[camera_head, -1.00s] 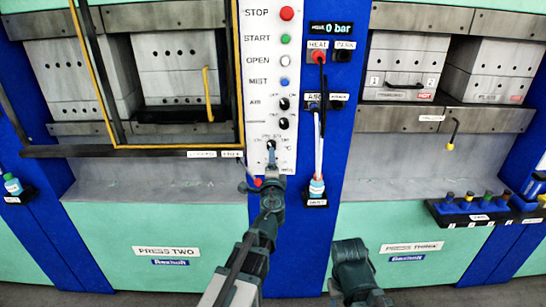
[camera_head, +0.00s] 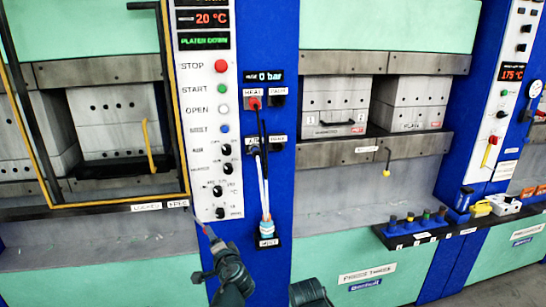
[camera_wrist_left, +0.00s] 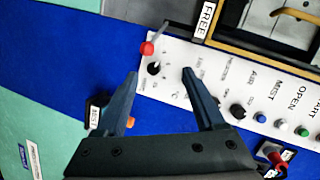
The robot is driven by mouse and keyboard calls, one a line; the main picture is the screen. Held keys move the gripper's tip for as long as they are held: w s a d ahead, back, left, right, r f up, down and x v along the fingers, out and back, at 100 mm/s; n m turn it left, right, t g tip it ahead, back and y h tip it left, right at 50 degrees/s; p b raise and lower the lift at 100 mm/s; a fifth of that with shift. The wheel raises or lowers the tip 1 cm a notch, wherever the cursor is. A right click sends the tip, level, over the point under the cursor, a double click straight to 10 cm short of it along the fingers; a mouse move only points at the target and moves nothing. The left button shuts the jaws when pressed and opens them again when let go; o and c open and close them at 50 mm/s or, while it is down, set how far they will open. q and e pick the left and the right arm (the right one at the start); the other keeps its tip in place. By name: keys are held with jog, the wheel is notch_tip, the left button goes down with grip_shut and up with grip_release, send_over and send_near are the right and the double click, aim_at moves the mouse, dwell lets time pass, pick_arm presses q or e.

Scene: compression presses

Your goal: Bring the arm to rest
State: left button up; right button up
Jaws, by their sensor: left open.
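My left gripper (camera_head: 212,245) is in front of the blue column, just below the white control panel (camera_head: 207,120). In the left wrist view, my left gripper (camera_wrist_left: 160,74) has its two fingers spread with nothing between them. A lever with a red knob (camera_wrist_left: 147,48) shows beyond the fingertips, apart from them. The red knob also shows in the head view (camera_head: 207,230), close to the gripper. Part of what looks like my right arm shows at the bottom edge of the head view; its gripper is not seen.
A framed guard (camera_head: 188,150) stands left of the panel. A bottle (camera_head: 266,225) sits in a holder on the blue column. To the right are the press three opening (camera_head: 345,100) and a dark rack (camera_head: 415,235) with several coloured-top items. Space before the presses looks clear.

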pick_arm(q)
jog(key=s+d+f+n+g+h+p, duration=0.1)
jog(key=s+d+f+n+g+h, duration=0.1)
jog(key=s+d+f+g, duration=0.4)
jog(key=s+d+f+n+g+h, duration=0.2)
jog(key=s+d+f+g+h, duration=0.2)
jog(key=s, duration=1.2)
jog(key=d+f+g, duration=0.3)
jog(key=d+f, duration=0.1)
jog(key=d, duration=0.2)
jog(key=shift+d+f+n+p, duration=0.15)
jog(key=shift+n+p, duration=0.15)
jog(key=shift+p, duration=0.1)
jog(key=shift+w, duration=0.2)
